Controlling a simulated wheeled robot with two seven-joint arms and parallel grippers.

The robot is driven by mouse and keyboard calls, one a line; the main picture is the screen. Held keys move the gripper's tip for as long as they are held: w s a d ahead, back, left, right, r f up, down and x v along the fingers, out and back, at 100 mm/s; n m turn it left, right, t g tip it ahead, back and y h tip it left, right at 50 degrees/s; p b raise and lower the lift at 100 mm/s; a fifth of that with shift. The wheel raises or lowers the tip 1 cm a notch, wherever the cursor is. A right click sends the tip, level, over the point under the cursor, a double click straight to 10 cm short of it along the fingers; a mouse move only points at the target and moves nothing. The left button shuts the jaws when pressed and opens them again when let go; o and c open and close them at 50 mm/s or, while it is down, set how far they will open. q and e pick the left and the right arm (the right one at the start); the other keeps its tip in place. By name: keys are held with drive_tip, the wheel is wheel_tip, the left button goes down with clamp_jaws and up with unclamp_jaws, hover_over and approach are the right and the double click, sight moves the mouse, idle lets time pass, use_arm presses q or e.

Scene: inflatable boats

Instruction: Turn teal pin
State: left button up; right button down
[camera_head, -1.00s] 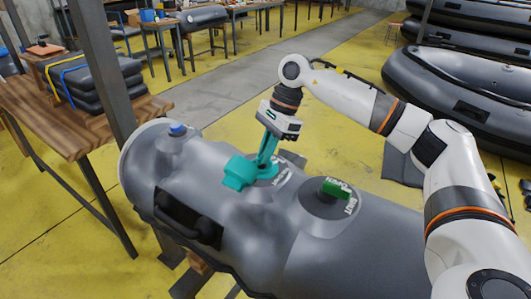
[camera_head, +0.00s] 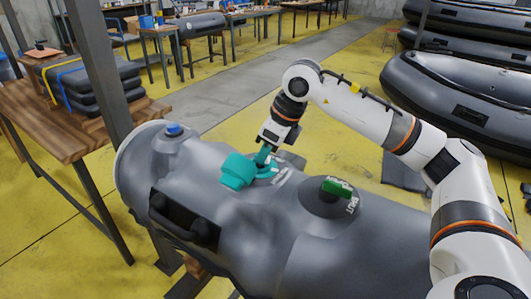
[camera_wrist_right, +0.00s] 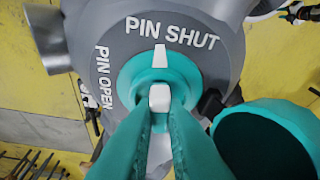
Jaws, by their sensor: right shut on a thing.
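The teal pin (camera_head: 270,170) is a round fitting on top of the grey inflatable tube (camera_head: 340,255). In the right wrist view the teal pin (camera_wrist_right: 185,78) has a white pointer mark (camera_wrist_right: 160,57) facing the "PIN SHUT" lettering (camera_wrist_right: 170,32). "PIN OPEN" lettering (camera_wrist_right: 103,72) lies to its left. My right gripper (camera_head: 262,158) reaches down onto the pin. In the wrist view its teal fingers (camera_wrist_right: 160,115) are shut on the pin's pale centre (camera_wrist_right: 160,95). A teal cap (camera_head: 238,170) sits beside the pin. My left gripper is out of view.
A green valve handle (camera_head: 337,187) stands on the same tube, right of the pin. A blue cap (camera_head: 173,129) is at its far left end. A wooden table (camera_head: 45,115) with stacked grey pads stands left. Large grey boats (camera_head: 470,95) lie at right.

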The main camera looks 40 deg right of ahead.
drive_tip(key=shift+m+h, duration=0.4)
drive_tip(key=shift+m, duration=0.6)
drive_tip(key=c, duration=1.5)
unclamp_jaws()
drive_tip(key=shift+r, duration=0.1)
drive_tip(key=v, duration=1.2)
drive_tip(key=shift+s+a, duration=0.1)
drive_tip(key=shift+s, duration=0.1)
